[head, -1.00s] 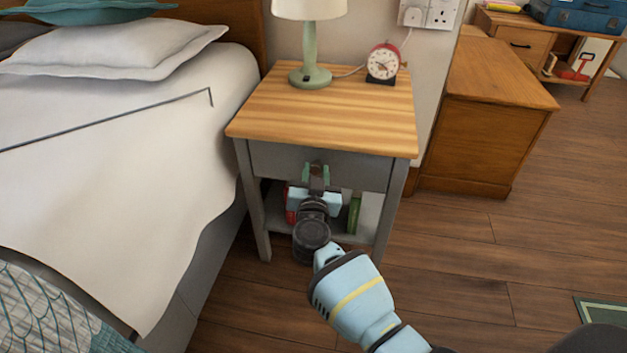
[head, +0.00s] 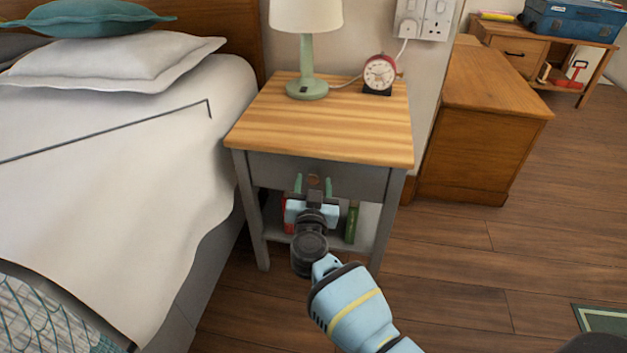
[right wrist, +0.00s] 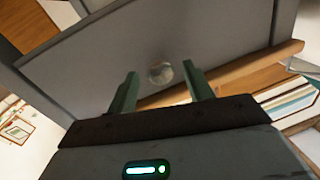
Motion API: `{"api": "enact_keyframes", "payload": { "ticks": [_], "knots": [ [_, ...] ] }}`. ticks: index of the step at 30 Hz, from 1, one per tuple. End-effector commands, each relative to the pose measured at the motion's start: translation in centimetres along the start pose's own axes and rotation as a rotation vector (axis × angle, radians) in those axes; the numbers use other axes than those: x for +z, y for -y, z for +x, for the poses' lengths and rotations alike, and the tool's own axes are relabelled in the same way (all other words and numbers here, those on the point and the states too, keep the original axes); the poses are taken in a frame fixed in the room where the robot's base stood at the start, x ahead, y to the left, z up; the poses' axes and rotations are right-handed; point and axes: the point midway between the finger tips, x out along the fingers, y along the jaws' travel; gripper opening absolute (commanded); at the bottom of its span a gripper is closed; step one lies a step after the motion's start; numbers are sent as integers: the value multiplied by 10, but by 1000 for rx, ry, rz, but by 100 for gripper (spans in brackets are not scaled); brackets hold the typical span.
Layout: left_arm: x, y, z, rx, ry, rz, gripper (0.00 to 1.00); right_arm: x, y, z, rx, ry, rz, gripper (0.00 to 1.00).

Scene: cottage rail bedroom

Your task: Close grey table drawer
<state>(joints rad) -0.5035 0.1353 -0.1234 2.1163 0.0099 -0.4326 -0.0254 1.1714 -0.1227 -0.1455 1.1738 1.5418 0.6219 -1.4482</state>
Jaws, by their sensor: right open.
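The grey table (head: 380,205) with a wooden top stands beside the bed. Its grey drawer front (head: 357,178) lies under the top and looks flush with the frame, with no open gap showing. The round knob (head: 314,181) is in the middle of the drawer front. My right gripper (head: 313,184) is open in front of the drawer, with one green finger on each side of the knob. In the right wrist view, the knob (right wrist: 161,72) shows between the spread fingers (right wrist: 160,88), apart from both. My left gripper is not in view.
A lamp (head: 307,50) and a red alarm clock (head: 379,73) stand on the table top. Books (head: 351,222) stand on the shelf below the drawer. The bed (head: 110,170) is close at left.

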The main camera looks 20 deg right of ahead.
Motion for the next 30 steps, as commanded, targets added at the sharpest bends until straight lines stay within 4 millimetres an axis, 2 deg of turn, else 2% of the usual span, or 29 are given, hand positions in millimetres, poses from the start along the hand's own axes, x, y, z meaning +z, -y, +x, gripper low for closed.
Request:
{"api": "enact_keyframes", "payload": {
  "ticks": [6,12,17,30],
  "knots": [
    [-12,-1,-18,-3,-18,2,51,-5,1,-36,0,-1,3,51],
    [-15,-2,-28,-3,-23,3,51,-4,1,-60,-1,-2,4,51],
    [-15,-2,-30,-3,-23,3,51,-2,1,-66,-1,-2,2,51],
    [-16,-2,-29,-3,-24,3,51,-2,1,-66,-1,-2,2,51]
  ]
}}
